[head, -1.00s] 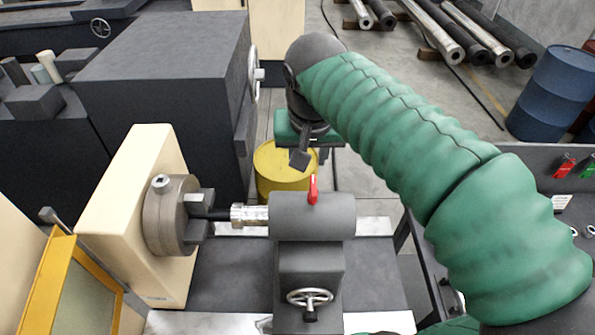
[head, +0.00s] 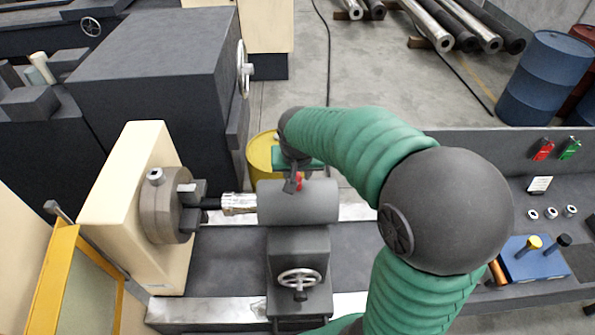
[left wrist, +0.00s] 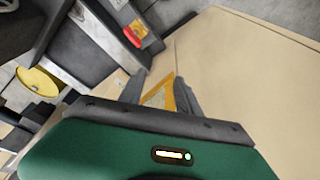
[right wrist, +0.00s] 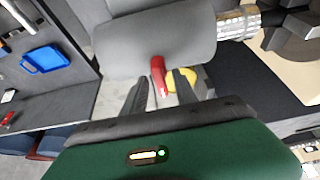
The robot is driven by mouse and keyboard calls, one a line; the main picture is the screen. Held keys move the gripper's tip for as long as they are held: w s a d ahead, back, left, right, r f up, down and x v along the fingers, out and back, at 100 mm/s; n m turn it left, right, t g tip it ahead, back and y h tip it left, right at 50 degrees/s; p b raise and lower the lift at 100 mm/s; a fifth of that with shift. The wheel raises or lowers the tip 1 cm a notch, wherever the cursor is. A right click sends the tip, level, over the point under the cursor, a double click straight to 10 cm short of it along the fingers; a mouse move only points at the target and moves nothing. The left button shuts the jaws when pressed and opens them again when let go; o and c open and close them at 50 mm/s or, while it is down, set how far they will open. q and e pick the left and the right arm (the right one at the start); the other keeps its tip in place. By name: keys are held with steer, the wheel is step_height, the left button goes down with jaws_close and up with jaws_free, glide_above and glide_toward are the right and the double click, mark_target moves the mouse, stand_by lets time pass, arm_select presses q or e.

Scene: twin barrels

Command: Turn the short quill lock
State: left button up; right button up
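The quill lock is a short red lever (head: 299,181) on top of the grey tailstock barrel (head: 320,203). It also shows in the right wrist view as a red handle (right wrist: 158,76). My right gripper (head: 291,186) is at the lever, partly hiding it in the head view. In the right wrist view its two dark fingers (right wrist: 156,82) stand apart, one on each side of the lever; contact cannot be told. My left gripper (left wrist: 160,80) is open and empty in the left wrist view, in front of a cream panel; it is not clear in the head view.
The chuck (head: 160,210) stands left of the tailstock, with a silver quill (head: 238,203) between. A handwheel (head: 300,279) is below. A yellow drum (head: 262,157) stands behind. A blue tray (head: 535,262) with tools lies at right. My right arm covers the right centre.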

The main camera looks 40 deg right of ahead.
steer(key=shift+w, duration=0.1)
steer(key=shift+c, duration=1.2)
steer(key=shift+w+f, duration=0.1)
steer(key=shift+w, duration=0.1)
steer(key=shift+c, duration=1.1)
steer(key=shift+w+d+f, duration=0.1)
steer(key=shift+d, duration=0.1)
jaws_close()
steer(key=shift+d, duration=0.3)
arm_select(q)
steer(key=shift+w+d, duration=0.3)
steer(key=shift+d, duration=0.1)
